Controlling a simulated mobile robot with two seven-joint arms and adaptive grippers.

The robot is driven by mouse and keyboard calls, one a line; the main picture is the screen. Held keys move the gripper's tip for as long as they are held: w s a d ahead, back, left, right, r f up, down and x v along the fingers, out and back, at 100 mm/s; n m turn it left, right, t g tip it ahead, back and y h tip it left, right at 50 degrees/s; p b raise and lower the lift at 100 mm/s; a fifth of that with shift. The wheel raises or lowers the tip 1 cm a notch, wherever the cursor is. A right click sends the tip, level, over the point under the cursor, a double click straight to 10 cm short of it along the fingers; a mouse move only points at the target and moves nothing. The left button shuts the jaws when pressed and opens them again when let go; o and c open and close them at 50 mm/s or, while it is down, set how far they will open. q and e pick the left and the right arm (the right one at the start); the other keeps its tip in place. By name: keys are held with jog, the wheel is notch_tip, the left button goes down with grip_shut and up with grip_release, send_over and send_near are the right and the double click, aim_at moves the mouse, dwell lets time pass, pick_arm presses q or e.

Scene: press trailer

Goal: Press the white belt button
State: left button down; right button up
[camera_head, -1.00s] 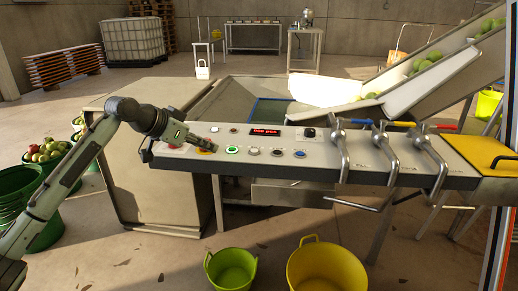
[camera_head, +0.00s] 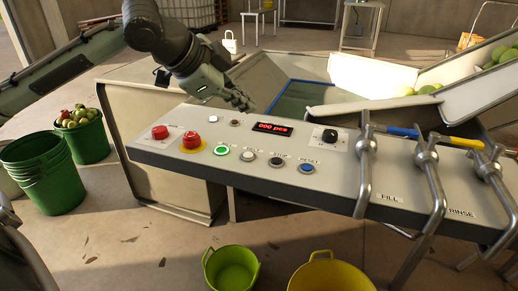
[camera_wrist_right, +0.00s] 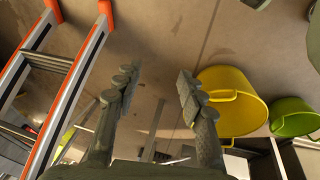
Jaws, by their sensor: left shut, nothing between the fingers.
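The sloping grey control panel (camera_head: 340,185) carries the buttons. A small white button (camera_head: 212,119) sits near its back edge, left of the red display. The labels are too small to tell which is the belt button. My left gripper (camera_head: 246,104) is shut and empty, over the back edge of the panel, right of the small white button and apart from it. My right gripper (camera_wrist_right: 157,88) is open and empty in the right wrist view, over the floor.
A red mushroom button on a yellow disc (camera_head: 191,140) and another red button (camera_head: 160,132) are at the panel's left. Black (camera_head: 276,158) and blue (camera_head: 306,168) buttons continue the front row. Metal levers (camera_head: 365,165) rise at the right. A ladder (camera_wrist_right: 60,85) stands beside my right gripper.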

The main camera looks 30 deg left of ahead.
pick_arm(q)
jog(key=shift+s, duration=0.15)
pick_arm(e)
jog(key=shift+s, duration=0.1)
pick_arm(q)
jog(key=b, duration=0.6)
send_over(246, 156)
notch_tip(246, 156, down, 6)
jog(key=shift+r, duration=0.1)
jog(key=shift+f+b, duration=0.55)
jog(key=shift+f, duration=0.1)
jog(key=shift+f+b, duration=0.65)
jog(key=shift+f, duration=0.15)
pick_arm(e)
jog(key=w+a+r+t+y, duration=0.2)
jog(key=w+a+r+t, duration=0.2)
jog(key=r, duration=0.4)
jog(key=w+a+r+n+t+y, duration=0.1)
jog(key=w+a+r+t+y, duration=0.1)
jog(key=w+a+r+t, duration=0.2)
jog(key=w+a+r+n+t+y, duration=0.1)
jog(key=w+a+r+t, duration=0.3)
jog(key=a+r, duration=0.5)
jog(key=shift+w+a+r+t+y, duration=0.25)
jog(key=shift+r+t+y, duration=0.7)
jog(key=shift+r, duration=0.8)
jog(key=shift+f, duration=0.15)
